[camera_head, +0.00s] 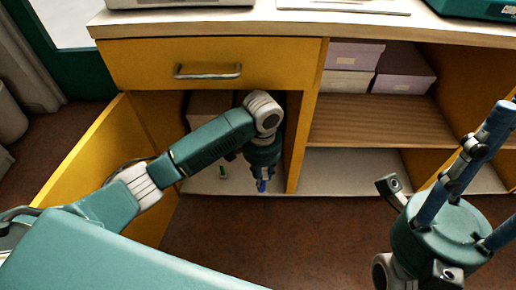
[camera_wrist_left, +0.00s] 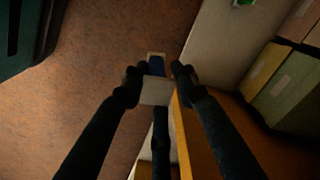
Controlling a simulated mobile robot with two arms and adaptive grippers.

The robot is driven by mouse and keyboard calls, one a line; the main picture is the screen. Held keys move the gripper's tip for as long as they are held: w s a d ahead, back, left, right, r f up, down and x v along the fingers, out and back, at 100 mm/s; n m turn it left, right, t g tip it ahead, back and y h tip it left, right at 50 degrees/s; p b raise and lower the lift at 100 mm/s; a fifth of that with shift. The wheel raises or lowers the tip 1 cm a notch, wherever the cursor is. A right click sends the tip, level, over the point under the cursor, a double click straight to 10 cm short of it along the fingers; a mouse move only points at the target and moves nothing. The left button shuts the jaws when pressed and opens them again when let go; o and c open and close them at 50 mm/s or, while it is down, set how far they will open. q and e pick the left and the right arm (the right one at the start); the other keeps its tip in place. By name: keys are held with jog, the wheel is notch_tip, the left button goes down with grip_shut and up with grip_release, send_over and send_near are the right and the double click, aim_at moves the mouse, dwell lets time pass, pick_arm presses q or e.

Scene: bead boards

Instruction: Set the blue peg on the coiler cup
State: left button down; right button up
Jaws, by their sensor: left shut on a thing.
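My left gripper (camera_head: 262,178) points down at the front of the open lower cabinet, beside the upright divider. It is shut on the blue peg (camera_head: 261,186), whose lower part shows below the fingers. In the left wrist view, the blue peg (camera_wrist_left: 155,67) and a pale block-like part (camera_wrist_left: 156,91) show between the fingertips (camera_wrist_left: 156,82). I cannot tell whether the pale part belongs to the peg. My right gripper (camera_head: 458,195) is at the lower right, its fingers spread apart with nothing seen between them. I cannot make out the coiler cup in either view.
A small green object (camera_head: 222,173) stands on the pale cabinet floor left of my left gripper. A box (camera_head: 210,108) is behind my arm. The yellow door (camera_head: 92,160) hangs open at left. Boxes (camera_head: 403,72) sit on the right shelf. The brown floor (camera_head: 300,235) in front is clear.

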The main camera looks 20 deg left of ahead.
pick_arm(q)
jog(key=s+d+r+n, duration=0.2)
jog(key=d+r, duration=0.1)
jog(key=r, duration=0.8)
jog(key=s+d+r+n, duration=0.2)
jog(key=d+r, duration=0.1)
jog(key=r, duration=0.8)
jog(key=shift+s+r+n, duration=0.15)
jog(key=shift+r+n, duration=0.05)
jog(key=shift+n, duration=0.2)
